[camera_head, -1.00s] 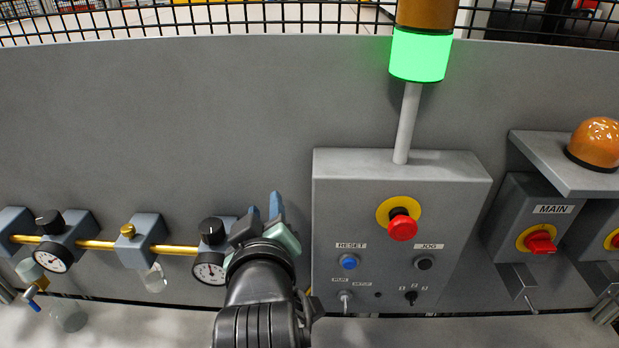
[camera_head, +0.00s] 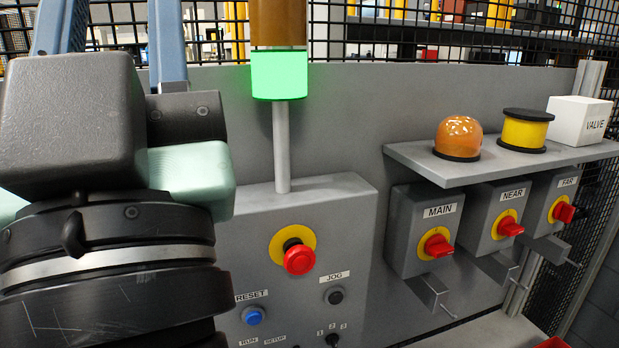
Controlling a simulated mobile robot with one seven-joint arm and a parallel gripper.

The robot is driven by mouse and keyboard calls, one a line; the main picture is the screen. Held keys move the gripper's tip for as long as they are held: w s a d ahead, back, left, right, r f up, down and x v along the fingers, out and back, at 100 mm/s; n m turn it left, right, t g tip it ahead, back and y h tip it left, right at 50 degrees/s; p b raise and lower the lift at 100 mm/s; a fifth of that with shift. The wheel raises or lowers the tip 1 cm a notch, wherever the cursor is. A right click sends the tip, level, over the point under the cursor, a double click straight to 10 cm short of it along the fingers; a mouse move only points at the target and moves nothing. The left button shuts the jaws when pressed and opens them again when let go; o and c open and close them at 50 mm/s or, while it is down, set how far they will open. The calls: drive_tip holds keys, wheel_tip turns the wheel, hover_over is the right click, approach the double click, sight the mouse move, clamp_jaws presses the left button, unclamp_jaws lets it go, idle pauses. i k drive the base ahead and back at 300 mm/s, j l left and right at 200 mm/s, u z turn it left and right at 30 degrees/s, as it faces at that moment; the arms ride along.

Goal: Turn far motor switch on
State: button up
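The far motor switch is a red rotary handle (camera_head: 563,211) on a yellow disc, on the grey box labelled FAR (camera_head: 569,183) at the far right. To its left are the NEAR switch (camera_head: 510,227) and the MAIN switch (camera_head: 437,245), each with a red handle on a yellow disc. My gripper (camera_head: 115,45) is large at the left of the view, well left of the switches. Its two blue fingers point up and stand apart, with nothing seen between them. The fingertips are cut off by the top edge.
A shelf above the switches carries an orange beacon (camera_head: 458,137), a yellow spool (camera_head: 525,130) and a white VALVE box (camera_head: 579,121). Metal brackets (camera_head: 429,292) stick out below the switches. A control box (camera_head: 330,235) with a red emergency button (camera_head: 299,259) stands between my gripper and them.

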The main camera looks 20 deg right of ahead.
sight(563, 211)
drive_tip(key=k+l, duration=0.1)
drive_tip(key=l, duration=0.3)
drive_tip(key=k+l+z, duration=0.1)
drive_tip(key=l, duration=0.25)
drive_tip(key=k+l, duration=0.1)
drive_tip(key=l, duration=0.55)
drive_tip(key=i+l+z, duration=0.1)
drive_tip(key=i+l, duration=0.1)
drive_tip(key=i, duration=0.15)
